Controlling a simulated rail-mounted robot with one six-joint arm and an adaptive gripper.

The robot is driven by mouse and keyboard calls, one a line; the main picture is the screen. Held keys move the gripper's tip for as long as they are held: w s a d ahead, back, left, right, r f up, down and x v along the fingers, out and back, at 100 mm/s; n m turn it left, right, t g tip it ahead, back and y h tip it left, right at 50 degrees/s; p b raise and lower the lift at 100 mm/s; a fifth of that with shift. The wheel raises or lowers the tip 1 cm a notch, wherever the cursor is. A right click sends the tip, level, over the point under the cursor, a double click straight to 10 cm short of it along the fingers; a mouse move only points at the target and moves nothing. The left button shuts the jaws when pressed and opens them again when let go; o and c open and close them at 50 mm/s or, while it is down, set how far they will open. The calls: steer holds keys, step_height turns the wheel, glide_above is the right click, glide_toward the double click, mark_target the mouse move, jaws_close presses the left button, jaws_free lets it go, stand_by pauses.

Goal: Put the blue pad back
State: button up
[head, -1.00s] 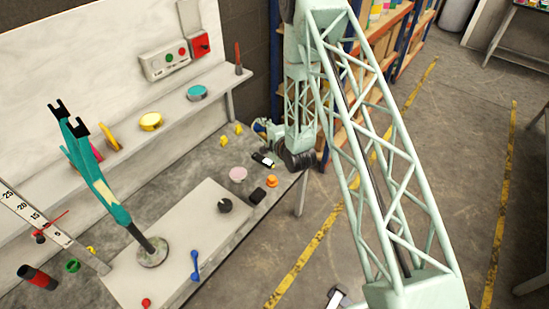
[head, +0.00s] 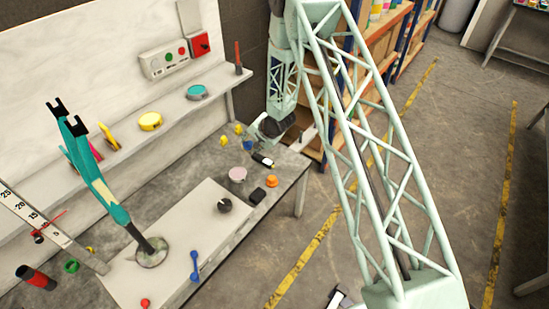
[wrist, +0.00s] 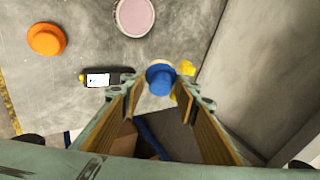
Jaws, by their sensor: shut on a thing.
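The blue pad (wrist: 161,79) is a round blue knob-like piece. In the wrist view it sits between the fingertips of my gripper (wrist: 154,92), which is shut on it. In the head view the blue pad (head: 247,146) shows small below my gripper (head: 255,138), over the far right corner of the grey bench (head: 283,175). The wrist and fingers partly hide each other there. A pale rim shows just behind the pad in the wrist view. I cannot tell the height of the pad above the bench.
A black-and-white bottle (head: 263,160), pink disc (head: 237,174), orange pad (head: 272,181) and black block (head: 258,196) lie nearby. Small yellow pieces (head: 224,141) stand left of my gripper. A teal frame (head: 97,185) stands on a stand to the left. A shelf (head: 170,122) runs behind.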

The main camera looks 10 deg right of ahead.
steer(key=w+d+f+n+g+h, duration=0.1)
steer(key=w+d+f+n+h, duration=0.1)
steer(key=d, duration=0.4)
steer(key=w+d+f+n+g+h, duration=0.1)
steer(key=w+d+f+n, duration=0.1)
steer(key=w+d+n, duration=0.2)
steer(key=d+n, duration=0.2)
steer(key=d, duration=0.1)
steer(key=shift+w+f+h+b, duration=0.2)
steer(key=shift+f+h+b, duration=0.05)
steer(key=shift+h+b, duration=0.15)
stand_by(0.4)
steer(key=shift+f, duration=0.15)
steer(key=shift+f+b, duration=2.9)
steer(key=shift+f, duration=0.1)
steer(key=shift+f+b, duration=1.8)
steer(key=shift+f, duration=0.1)
steer(key=shift+f, duration=0.1)
steer(key=o, duration=0.8)
